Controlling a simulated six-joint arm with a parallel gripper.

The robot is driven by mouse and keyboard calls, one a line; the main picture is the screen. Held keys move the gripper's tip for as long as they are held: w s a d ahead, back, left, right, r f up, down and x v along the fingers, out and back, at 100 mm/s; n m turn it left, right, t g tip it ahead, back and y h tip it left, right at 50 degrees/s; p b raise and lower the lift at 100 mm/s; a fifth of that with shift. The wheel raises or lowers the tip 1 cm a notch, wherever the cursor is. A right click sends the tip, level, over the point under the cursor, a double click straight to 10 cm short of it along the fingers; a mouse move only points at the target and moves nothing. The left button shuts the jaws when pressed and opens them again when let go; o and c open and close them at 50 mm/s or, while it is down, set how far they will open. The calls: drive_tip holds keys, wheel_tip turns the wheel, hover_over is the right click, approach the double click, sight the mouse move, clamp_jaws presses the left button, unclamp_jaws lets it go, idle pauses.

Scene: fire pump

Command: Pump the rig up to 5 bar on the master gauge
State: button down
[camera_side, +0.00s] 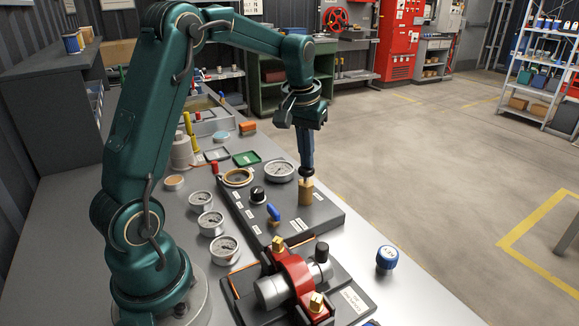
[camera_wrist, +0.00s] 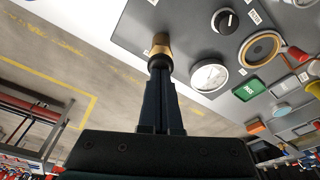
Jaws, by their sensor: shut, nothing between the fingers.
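My gripper (camera_side: 306,168) points straight down with its fingers shut. Its tips are at the top of an upright brass cylinder (camera_side: 306,194) on the dark grey rig panel (camera_side: 325,215); a small dark piece sits between them, and I cannot tell whether the tips touch it. In the wrist view the shut fingers (camera_wrist: 160,72) reach toward the brass cylinder (camera_wrist: 160,45). A large white-faced gauge (camera_side: 279,171) is set in the panel just left of the cylinder, and shows in the wrist view (camera_wrist: 209,76); its reading is too small to tell. A black knob (camera_side: 257,194) and blue lever (camera_side: 273,212) are on the panel.
Several loose gauges (camera_side: 210,222) stand on the bench left of the panel. A red clamp fixture (camera_side: 292,275) with brass fittings is in front, and a blue-capped round piece (camera_side: 387,257) lies to the right.

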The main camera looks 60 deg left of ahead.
drive_tip(key=shift+f, duration=0.6)
drive_tip(key=shift+r, duration=1.5)
drive_tip(key=shift+f, duration=0.1)
drive_tip(key=shift+f, duration=1.4)
drive_tip(key=shift+r, duration=1.5)
drive_tip(key=shift+f, duration=0.2)
